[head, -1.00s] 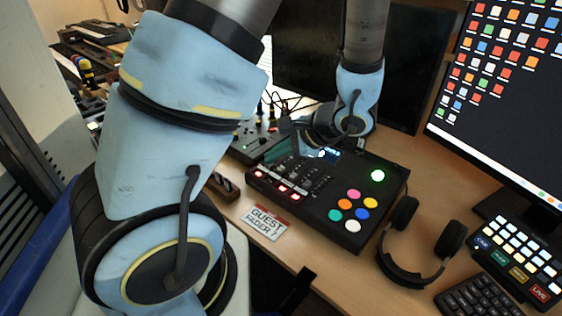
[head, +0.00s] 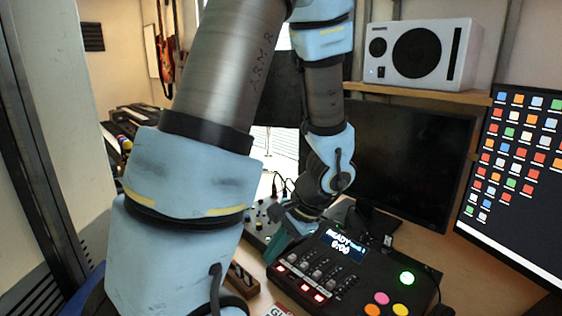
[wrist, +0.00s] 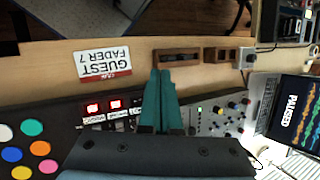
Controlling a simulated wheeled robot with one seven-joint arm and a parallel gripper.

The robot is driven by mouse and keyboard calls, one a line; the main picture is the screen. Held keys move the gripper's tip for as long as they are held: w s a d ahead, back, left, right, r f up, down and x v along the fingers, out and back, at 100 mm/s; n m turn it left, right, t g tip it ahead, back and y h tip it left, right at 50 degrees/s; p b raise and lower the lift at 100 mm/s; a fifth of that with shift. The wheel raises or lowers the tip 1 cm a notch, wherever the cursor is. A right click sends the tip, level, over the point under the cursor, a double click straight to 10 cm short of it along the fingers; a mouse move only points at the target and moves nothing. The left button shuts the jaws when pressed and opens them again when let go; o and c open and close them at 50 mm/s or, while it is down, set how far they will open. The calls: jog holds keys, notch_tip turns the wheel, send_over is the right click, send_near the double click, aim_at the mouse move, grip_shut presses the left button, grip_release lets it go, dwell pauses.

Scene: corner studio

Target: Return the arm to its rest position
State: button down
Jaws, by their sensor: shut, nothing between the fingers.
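My arm crosses the head view from upper left and bends down to my gripper (head: 284,250) over the desk. The gripper is by the left rear corner of the black fader console (head: 395,262). In the wrist view its teal fingers (wrist: 162,78) are together with nothing between them. They point toward the desk's front edge, over the gap between the fader console (wrist: 68,120) and a smaller knob mixer (wrist: 222,118). Whether the fingertips touch anything is unclear. The console's display reads READY 0:00.
A "GUEST FADER 7" card (wrist: 104,64) lies at the desk front, near a small wooden block (wrist: 176,57). Behind stand a dark monitor (head: 415,160) and a lit icon screen (head: 520,170). A white speaker (head: 425,55) sits on a shelf. A tablet (wrist: 295,112) reads PAUSED.

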jog(key=w+a+r+n+h, duration=0.1)
jog(key=a+r+n+h, duration=0.4)
jog(key=n, duration=0.4)
jog(key=shift+w+r+t+h, duration=0.15)
jog(key=shift+w+t+h, duration=0.15)
jog(key=shift+t+h, duration=0.1)
